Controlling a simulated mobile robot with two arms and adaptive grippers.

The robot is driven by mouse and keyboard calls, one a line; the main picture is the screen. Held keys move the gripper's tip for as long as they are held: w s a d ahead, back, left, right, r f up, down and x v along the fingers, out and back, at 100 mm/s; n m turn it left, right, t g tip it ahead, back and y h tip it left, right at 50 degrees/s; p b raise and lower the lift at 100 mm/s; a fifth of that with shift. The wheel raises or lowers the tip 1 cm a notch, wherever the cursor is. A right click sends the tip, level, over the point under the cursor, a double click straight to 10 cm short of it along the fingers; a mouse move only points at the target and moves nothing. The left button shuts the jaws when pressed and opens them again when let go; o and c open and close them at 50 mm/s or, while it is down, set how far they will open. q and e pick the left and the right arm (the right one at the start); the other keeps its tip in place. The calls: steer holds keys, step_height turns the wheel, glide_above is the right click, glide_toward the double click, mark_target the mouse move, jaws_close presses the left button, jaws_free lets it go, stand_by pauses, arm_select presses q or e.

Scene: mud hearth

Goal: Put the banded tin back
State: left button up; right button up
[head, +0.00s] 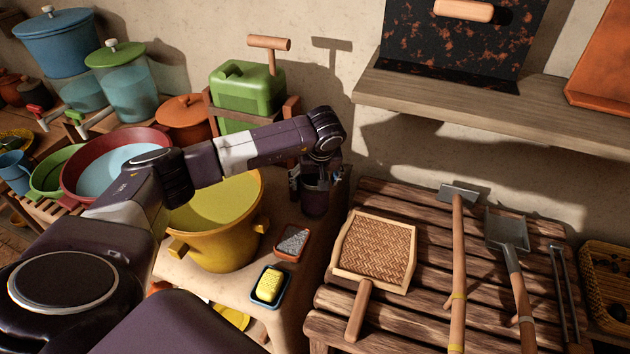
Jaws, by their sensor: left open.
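My left gripper (316,177) points down above the table corner, right of the yellow pot. Its fingers are open and sit around or just over the top of a small dark purple cylinder (314,201). This may be the banded tin; I cannot make out its bands clearly. It looks upright, its upper part hidden by the gripper. I cannot tell whether the fingers touch it. My right gripper is out of view.
The large yellow pot (212,247) stands close left of the cylinder. A small red tray (292,243) and a yellow sponge in a dark dish (270,284) lie in front. A slatted table (420,318) at right holds a woven fan (376,249) and long tools. A shelf (470,108) overhangs it.

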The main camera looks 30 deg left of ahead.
arm_select(q)
steer(key=b+v, duration=0.2)
steer(key=v, duration=1)
